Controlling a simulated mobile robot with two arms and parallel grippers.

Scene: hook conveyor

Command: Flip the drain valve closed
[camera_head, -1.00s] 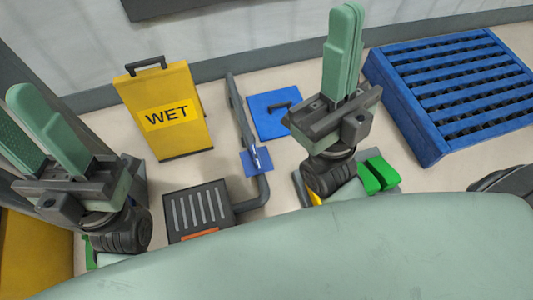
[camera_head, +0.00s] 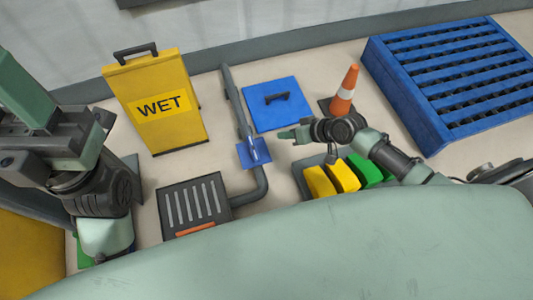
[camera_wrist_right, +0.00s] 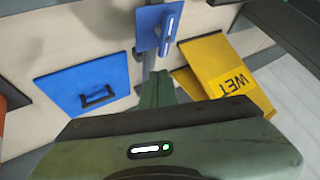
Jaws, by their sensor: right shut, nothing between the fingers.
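The lever lies roughly in line with the pipe. In the right wrist view the blue plate (camera_wrist_right: 148,28) and its lever (camera_wrist_right: 167,34) show beyond the fingertips. My right gripper (camera_head: 282,134) is shut and empty, to the right of the valve and apart from it in the picture. Its fingers (camera_wrist_right: 157,90) point toward the pipe. My left gripper (camera_head: 25,85) is partly cut off at the left edge; one finger shows clearly.
A grated drain box (camera_head: 194,206) stands left of the pipe's end. A yellow WET sign (camera_head: 157,103) stands behind it. A blue floor hatch (camera_head: 270,118), an orange cone (camera_head: 344,92), a tray with yellow and green blocks (camera_head: 343,176) and a blue pallet (camera_head: 445,85) lie right.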

